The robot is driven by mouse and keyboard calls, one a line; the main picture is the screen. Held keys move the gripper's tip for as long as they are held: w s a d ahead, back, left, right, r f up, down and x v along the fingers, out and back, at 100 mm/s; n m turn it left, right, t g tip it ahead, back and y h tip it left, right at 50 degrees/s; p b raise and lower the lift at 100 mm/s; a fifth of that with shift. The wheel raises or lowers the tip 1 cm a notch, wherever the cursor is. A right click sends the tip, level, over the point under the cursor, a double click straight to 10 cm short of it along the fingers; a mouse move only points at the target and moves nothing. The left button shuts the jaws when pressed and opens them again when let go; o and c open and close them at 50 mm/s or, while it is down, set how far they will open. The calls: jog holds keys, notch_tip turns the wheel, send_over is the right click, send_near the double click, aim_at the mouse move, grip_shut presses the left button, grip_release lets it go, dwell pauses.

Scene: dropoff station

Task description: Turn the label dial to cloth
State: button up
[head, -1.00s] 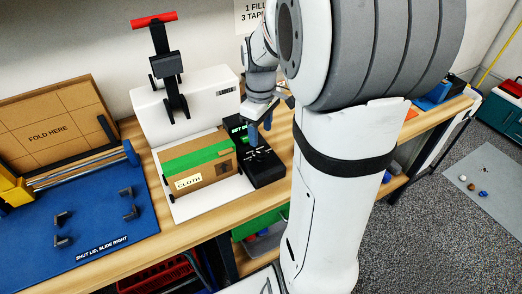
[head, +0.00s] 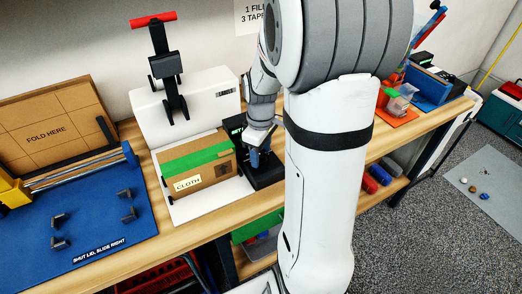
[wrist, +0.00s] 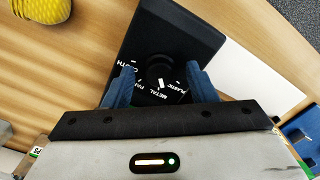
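The label dial (wrist: 157,70) is a round black knob on a black box (head: 262,175), which stands on the bench right of the press. In the wrist view its white mark points down, close to METAL. CLOTH (wrist: 126,68) is printed to the dial's left, with PLASTIC at lower right. My gripper (wrist: 161,80) has its two blue fingers apart on either side of the dial, with a visible gap to the knob. In the head view my gripper (head: 259,157) is low over the black box and hides the dial.
A cardboard box (head: 209,171) with green tape and a CLOTH label sits on the white press (head: 190,103), close left of the black box. The blue folding station (head: 95,215) is at left.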

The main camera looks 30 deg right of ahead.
jog(key=c, duration=0.9)
jog(key=m, duration=0.4)
jog(key=shift+m, duration=0.4)
jog(key=m, duration=0.4)
jog(key=shift+m+b, duration=0.3)
jog(key=shift+b, duration=0.1)
jog(key=m, duration=1.3)
jog(key=shift+r+m+b, duration=0.1)
jog(key=shift+m+b, duration=0.2)
jog(key=o, duration=0.9)
